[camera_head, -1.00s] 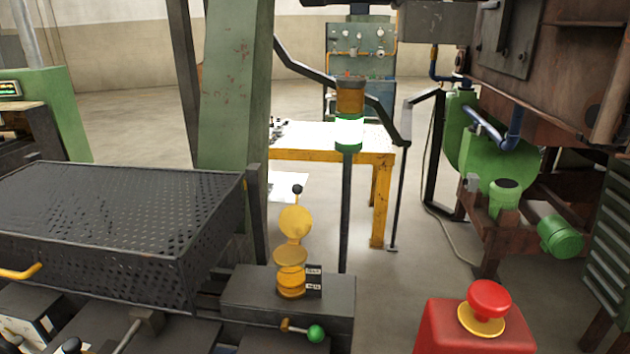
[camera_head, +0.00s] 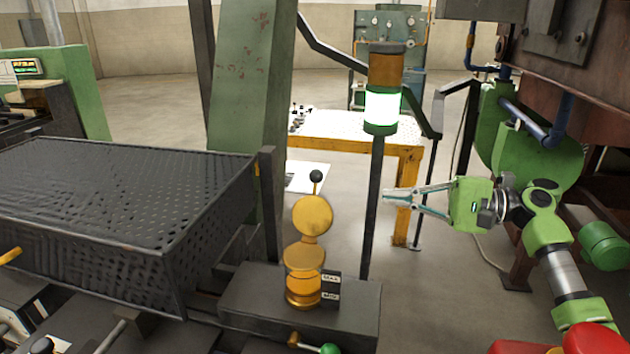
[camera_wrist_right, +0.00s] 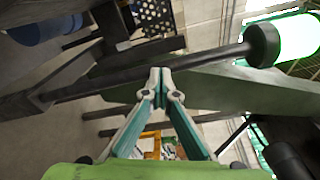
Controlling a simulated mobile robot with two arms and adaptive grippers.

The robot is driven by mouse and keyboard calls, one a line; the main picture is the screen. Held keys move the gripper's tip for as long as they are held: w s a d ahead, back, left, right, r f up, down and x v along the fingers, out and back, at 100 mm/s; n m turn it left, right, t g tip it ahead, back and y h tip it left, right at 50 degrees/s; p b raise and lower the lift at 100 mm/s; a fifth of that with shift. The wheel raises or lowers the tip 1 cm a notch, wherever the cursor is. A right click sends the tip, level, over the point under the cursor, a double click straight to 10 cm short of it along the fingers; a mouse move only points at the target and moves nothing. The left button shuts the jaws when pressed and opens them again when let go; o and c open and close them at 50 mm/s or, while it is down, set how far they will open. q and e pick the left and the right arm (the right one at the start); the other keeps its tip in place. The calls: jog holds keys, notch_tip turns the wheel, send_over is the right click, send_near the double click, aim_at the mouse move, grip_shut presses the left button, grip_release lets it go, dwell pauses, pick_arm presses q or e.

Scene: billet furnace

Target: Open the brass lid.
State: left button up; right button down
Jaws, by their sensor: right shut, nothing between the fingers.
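The brass fitting (camera_head: 304,291) stands on a dark block in the middle of the head view. It has a flat brass disc (camera_head: 304,256) across its top and a round brass plate (camera_head: 312,215) standing upright above that. A thin stem with a black ball knob (camera_head: 316,176) rises from the plate. I cannot tell for certain which brass part is the lid. My right gripper (camera_head: 386,196) is to the right of the plate and apart from it, pointing left. Its fingertips (camera_wrist_right: 161,75) meet in the wrist view, shut and empty. My left gripper is not in view.
A lamp post (camera_head: 372,205) with a lit green-white lamp (camera_head: 381,108) stands between the brass fitting and my right gripper in the picture. A black perforated basket (camera_head: 115,200) is at left. A red button housing (camera_head: 520,346) shows at bottom right. A yellow table (camera_head: 345,149) stands behind.

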aim_at(314, 203)
jog(key=s+r+n+g, duration=0.2)
jog(key=s+r, duration=0.1)
jog(key=r, duration=0.3)
pick_arm(q)
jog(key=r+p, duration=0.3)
jog(key=p, duration=0.1)
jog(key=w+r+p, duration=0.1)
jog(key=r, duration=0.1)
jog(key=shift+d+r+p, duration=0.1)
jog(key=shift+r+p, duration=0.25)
jog(key=shift+p, duration=0.05)
pick_arm(e)
jog(key=s+a+r, duration=0.1)
jog(key=s+a, duration=0.1)
jog(key=a, duration=0.9)
jog(key=shift+s+a+m+y, duration=0.15)
jog(key=shift+a+m+y, duration=0.15)
jog(key=shift+a+y, duration=0.1)
